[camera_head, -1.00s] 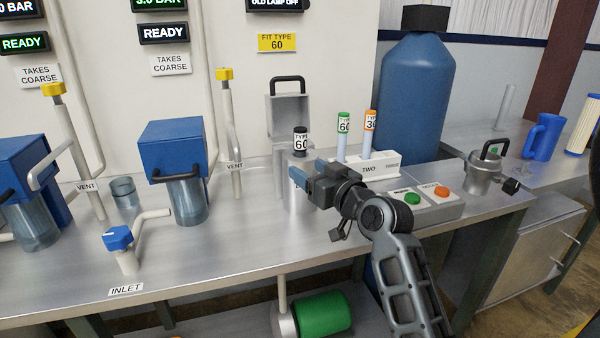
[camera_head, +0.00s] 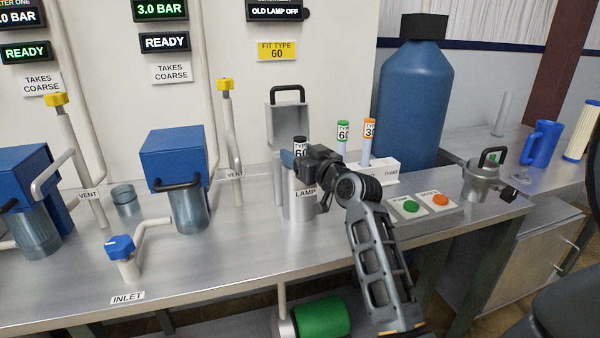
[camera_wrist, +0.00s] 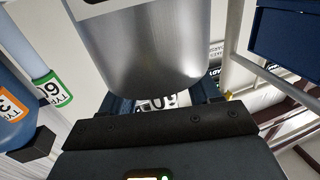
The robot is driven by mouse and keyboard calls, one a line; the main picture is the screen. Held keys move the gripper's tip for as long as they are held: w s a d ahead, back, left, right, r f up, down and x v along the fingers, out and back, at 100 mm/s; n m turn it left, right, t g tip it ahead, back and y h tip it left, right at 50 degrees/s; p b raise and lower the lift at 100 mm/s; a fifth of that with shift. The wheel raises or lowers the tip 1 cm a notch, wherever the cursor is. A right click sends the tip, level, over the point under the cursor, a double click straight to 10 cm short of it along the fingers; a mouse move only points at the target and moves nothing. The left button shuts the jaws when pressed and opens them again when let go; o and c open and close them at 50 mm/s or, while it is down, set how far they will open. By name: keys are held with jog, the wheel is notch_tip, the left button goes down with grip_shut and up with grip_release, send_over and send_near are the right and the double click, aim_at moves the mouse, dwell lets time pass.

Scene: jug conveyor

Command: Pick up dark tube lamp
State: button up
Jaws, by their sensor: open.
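The dark tube lamp (camera_head: 299,144), with a black cap and a white label reading 60, stands upright in the top of the silver cylinder marked LAMP (camera_head: 300,206). My gripper (camera_head: 290,160) is at the lamp's height, its blue fingertips partly covering it. In the wrist view the lamp's 60 label (camera_wrist: 158,101) shows between the two open fingers (camera_wrist: 165,104), and the silver cylinder (camera_wrist: 140,45) fills the upper middle. The lower part of the lamp is hidden, and I cannot tell whether a finger touches it.
Behind my arm, a white rack (camera_head: 380,173) holds a green-capped lamp (camera_head: 342,133) and an orange-capped lamp (camera_head: 369,138). A grey hood with a black handle (camera_head: 288,122) stands behind the LAMP cylinder. Green and orange buttons (camera_head: 425,203) lie right of my arm.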

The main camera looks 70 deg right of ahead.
grip_shut()
dwell(0.6)
